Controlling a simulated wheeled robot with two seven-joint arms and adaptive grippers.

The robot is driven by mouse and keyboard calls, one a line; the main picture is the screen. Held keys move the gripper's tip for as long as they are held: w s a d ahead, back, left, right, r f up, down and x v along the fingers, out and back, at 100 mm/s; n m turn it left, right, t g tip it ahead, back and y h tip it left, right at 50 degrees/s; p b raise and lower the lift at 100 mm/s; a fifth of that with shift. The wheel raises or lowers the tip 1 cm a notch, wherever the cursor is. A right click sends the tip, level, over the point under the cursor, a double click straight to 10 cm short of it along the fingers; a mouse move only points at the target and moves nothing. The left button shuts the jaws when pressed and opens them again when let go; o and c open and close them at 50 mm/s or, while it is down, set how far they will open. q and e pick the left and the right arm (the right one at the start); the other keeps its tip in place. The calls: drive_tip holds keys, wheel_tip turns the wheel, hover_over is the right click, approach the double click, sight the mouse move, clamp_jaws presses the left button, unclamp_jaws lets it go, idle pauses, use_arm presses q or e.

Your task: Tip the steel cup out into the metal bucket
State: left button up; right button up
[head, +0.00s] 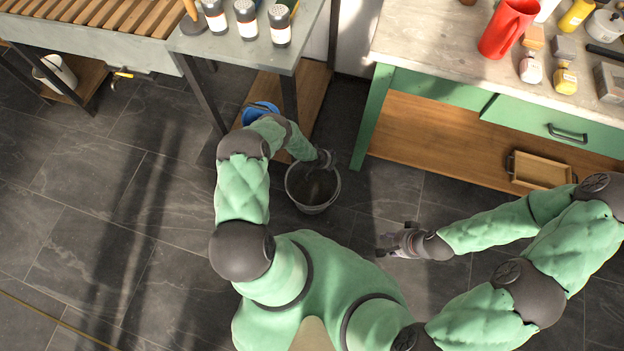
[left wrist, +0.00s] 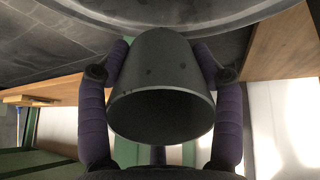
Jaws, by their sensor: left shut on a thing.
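The metal bucket (head: 293,200) stands on the dark tiled floor between the two tables. Its curved rim also crosses the top of the left wrist view (left wrist: 275,8). My left gripper (head: 323,160) is over the far side of the bucket. In the left wrist view it is shut on the steel cup (left wrist: 160,70), dark grey, with a finger on each side. The cup's wide end is dark; I cannot see any contents. In the head view the cup is hard to make out. My right gripper (head: 382,246) is empty and open, to the right of the bucket.
A table with a green frame (head: 372,120) stands at the right, with a red jug (head: 507,27) on top and a wooden tray (head: 541,170) on its shelf. A grey table (head: 300,50) is at the back, with a blue bucket (head: 262,109) below. Floor at the left is clear.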

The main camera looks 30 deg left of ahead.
use_arm(q)
drive_tip(key=shift+w+d+g+p, duration=0.2)
drive_tip(key=shift+w+g+p, duration=0.25)
drive_tip(key=shift+p, duration=0.9)
drive_tip(key=shift+w+f+g+p, duration=0.15)
drive_tip(key=shift+w+g+p, duration=0.1)
drive_tip(key=shift+p, duration=1)
drive_tip(key=p, duration=0.2)
drive_tip(key=shift+g+y+p, duration=0.3)
drive_tip(key=shift+w+d+g+b, duration=0.15)
drive_tip(key=shift+w+g+b, duration=0.05)
drive_tip(key=shift+g+b, duration=0.15)
drive_tip(key=shift+w+g+b, duration=0.4)
drive_tip(key=shift+g+b, duration=0.05)
drive_tip(key=shift+b, duration=0.5)
drive_tip(key=b, duration=0.2)
drive_tip(key=g+b, duration=0.1)
drive_tip(key=b, duration=0.1)
drive_tip(key=shift+w+d+f+g+y, duration=0.15)
drive_tip(key=shift+w+f+g+y, duration=0.05)
drive_tip(key=shift+w+g+y, duration=0.1)
drive_tip(key=shift+w+r+g+b, duration=0.1)
drive_tip(key=shift+g+b, duration=0.2)
drive_tip(key=shift+b, duration=0.6)
